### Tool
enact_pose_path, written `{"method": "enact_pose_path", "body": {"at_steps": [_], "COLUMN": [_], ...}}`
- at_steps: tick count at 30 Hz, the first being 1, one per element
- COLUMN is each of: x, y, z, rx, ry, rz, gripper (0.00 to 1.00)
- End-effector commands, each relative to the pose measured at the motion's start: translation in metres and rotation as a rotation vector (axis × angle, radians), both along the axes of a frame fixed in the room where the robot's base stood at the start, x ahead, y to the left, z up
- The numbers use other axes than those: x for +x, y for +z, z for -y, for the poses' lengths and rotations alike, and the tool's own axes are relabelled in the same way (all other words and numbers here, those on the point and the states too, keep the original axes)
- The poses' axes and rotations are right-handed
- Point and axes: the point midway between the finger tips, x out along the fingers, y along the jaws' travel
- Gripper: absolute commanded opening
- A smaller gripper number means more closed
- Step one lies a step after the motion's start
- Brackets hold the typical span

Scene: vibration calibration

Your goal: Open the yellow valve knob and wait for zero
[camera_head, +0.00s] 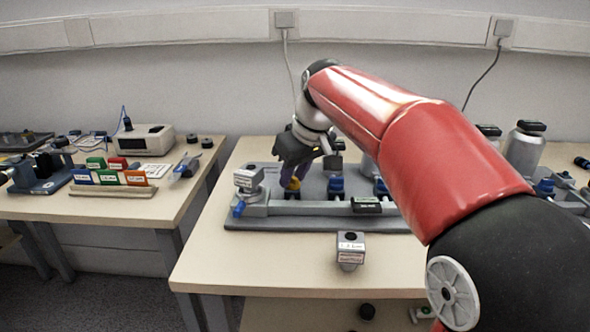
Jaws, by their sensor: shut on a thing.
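The yellow valve knob (294,184) is a small yellow spot on the left part of the grey panel (240,221), which lies on the right table. My gripper (291,172) reaches down from my red arm and is shut on the yellow knob. The fingers and wrist hide most of the knob, so how far it is turned cannot be told. Blue knobs (336,184) stand to its right on the same panel. A small dark display (367,204) sits at the panel's front edge; its reading is too small to make out.
A grey block with a white label (350,250) stands in front of the panel. A grey fitting (248,178) is left of my gripper. Metal bottles (525,145) stand at the right. The left table (110,206) holds coloured blocks and a white instrument (143,141). The right table's front left is clear.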

Motion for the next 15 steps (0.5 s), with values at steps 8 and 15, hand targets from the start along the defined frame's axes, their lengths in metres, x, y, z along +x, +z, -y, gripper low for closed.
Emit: {"method": "enact_pose_path", "body": {"at_steps": [8, 15], "x": [-0.0015, -0.0018], "y": [0.0015, 0.0012], "z": [-0.0019, -0.0034], "rx": [-0.003, -0.002], "ry": [-0.258, -0.467], "rz": [-0.001, -0.002], "gripper": [0.05, 0.05]}}
